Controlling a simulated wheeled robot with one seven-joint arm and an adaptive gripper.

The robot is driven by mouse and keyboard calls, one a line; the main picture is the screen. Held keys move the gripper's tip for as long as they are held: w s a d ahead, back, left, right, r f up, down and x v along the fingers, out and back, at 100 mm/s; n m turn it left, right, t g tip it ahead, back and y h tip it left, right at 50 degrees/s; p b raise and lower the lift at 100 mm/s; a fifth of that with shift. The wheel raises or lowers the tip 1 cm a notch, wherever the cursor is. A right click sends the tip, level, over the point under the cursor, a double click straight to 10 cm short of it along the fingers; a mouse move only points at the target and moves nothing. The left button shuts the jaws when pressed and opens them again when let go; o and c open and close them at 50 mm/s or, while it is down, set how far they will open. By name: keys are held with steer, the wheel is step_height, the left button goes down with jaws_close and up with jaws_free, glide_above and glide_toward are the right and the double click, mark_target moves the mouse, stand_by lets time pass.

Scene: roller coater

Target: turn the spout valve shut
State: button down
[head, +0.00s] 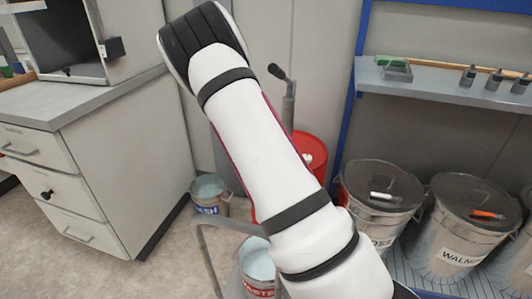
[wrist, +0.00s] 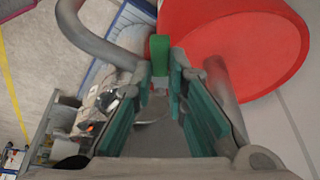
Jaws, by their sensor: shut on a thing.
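The spout valve shows as a green handle (wrist: 159,48) in the wrist view, standing upright at the tips of my gripper (wrist: 161,80). My gripper's teal-padded fingers come in on both sides of the handle's lower part and are shut on it. A small metal part below the handle is partly hidden between the fingers. The red drum (wrist: 235,38) lies just behind and to the right. In the head view the drum (head: 310,148) is mostly hidden behind my white arm, and the valve and gripper cannot be seen there.
A bent grey pipe (wrist: 72,20) curves close to the left of my fingers. In the head view, a bucket (head: 210,193) and a second bucket (head: 258,262) stand on the floor. Lidded bins (head: 379,190) stand at the right below a shelf (head: 440,86). A drawer cabinet (head: 105,170) stands left.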

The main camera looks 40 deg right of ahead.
steer(key=shift+w+d+m+g+y+b, duration=0.25)
steer(key=shift+w+m+g+b, duration=0.15)
steer(key=shift+m, duration=0.85)
steer(key=shift+w+d+m+g+y+b, duration=0.2)
steer(key=shift+w+d+m+g, duration=0.25)
steer(key=shift+m, duration=0.75)
steer(key=shift+w+d+m+g+y+b, duration=0.1)
steer(key=shift+w+m+g+y+b, duration=0.3)
steer(key=shift+m, duration=0.85)
steer(key=shift+w, duration=0.1)
steer(key=c, duration=1.6)
jaws_free()
steer(key=shift+d, duration=0.1)
steer(key=shift+r, duration=0.1)
steer(key=shift+v, duration=5.9)
